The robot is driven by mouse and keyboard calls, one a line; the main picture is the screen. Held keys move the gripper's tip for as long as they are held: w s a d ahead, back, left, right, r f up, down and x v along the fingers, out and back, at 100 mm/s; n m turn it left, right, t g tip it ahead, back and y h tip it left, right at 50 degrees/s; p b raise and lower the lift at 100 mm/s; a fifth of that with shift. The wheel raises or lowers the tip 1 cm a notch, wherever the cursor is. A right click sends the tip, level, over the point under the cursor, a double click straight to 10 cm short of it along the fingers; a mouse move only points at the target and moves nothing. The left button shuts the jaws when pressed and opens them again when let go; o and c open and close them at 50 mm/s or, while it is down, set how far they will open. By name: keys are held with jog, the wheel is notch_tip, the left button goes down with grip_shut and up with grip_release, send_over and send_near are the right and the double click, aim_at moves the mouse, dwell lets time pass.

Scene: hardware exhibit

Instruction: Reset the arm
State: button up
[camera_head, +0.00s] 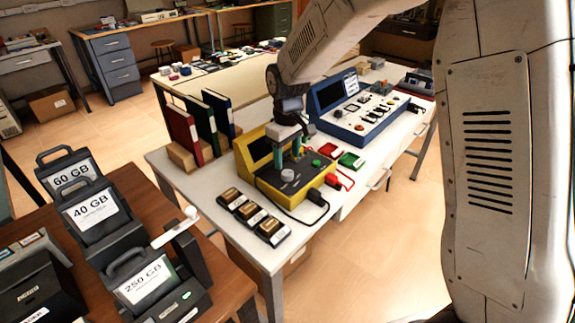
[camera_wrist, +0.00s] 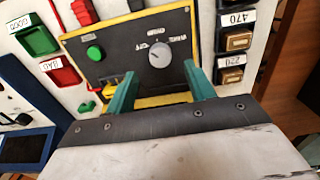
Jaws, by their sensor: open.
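My gripper (camera_head: 291,152) is above the yellow tester box on the white table, its two green fingers apart with nothing between them. In the wrist view my gripper (camera_wrist: 160,92) reaches over the panel of the yellow tester (camera_wrist: 73,45), near its selector knob (camera_wrist: 159,54) and green button (camera_wrist: 94,53). The yellow tester (camera_head: 243,160) has a screen, partly hidden behind the gripper. My arm reaches in from the upper right. I cannot tell whether the fingertips touch the panel.
Small labelled components (camera_head: 250,213) sit in front of the tester. A blue console (camera_head: 340,119) stands behind it, with green (camera_head: 351,160) and red (camera_head: 327,149) trays near. Upright binders (camera_head: 216,113) stand left. Labelled drives (camera_head: 98,211) fill the brown table. Floor at right is clear.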

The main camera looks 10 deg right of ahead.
jog(key=shift+r, duration=1.3)
jog(key=s+d+r+m, duration=0.2)
jog(key=s+d+r, duration=0.2)
jog(key=s, duration=0.7)
jog(key=s+d+r+m+t, duration=0.1)
jog(key=s+d+r+m, duration=0.2)
jog(key=s, duration=0.8)
jog(key=s+d+r+m, duration=0.2)
jog(key=s+d+r, duration=0.4)
jog(key=s, duration=0.6)
jog(key=shift+r, duration=0.25)
